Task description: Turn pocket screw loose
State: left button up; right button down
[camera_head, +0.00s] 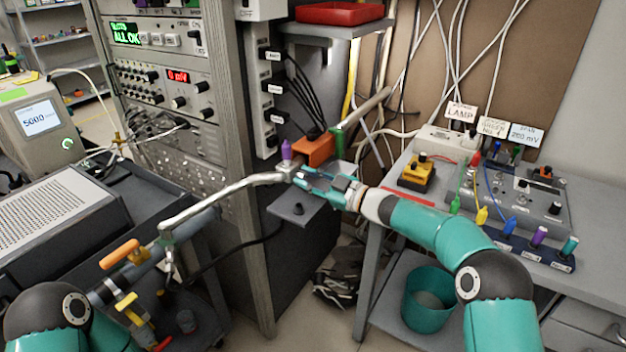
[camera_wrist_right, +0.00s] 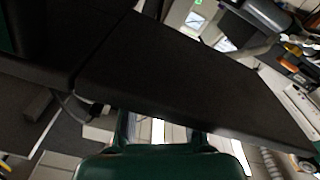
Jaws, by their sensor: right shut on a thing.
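My right gripper (camera_head: 306,178) reaches in from the right, at the end of the silver tube (camera_head: 225,190) and just below an orange block (camera_head: 314,151). Its fingers are shut on a small part beside the tube end; the fingers hide most of it, and I cannot tell whether it is the pocket screw. A purple knob (camera_head: 286,150) and a green post (camera_head: 339,138) stand on either side of the block. In the right wrist view two green finger parts (camera_wrist_right: 160,138) show at the bottom, below a large dark slab.
A grey plate (camera_head: 297,207) lies just below the right gripper. The tall instrument rack (camera_head: 235,130) stands close on the left. A shelf with a red tray (camera_head: 340,12) is above. A bench with a control box (camera_head: 520,195) and coloured plugs lies right; a teal bin (camera_head: 428,298) stands below.

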jog(key=c, duration=0.9)
grip_release()
jog(key=shift+a, duration=0.3)
jog(key=shift+c, duration=0.2)
jog(key=shift+d, duration=0.15)
jog(key=shift+s+d, duration=0.2)
jog(key=shift+d, duration=0.2)
jog(key=v, duration=1.1)
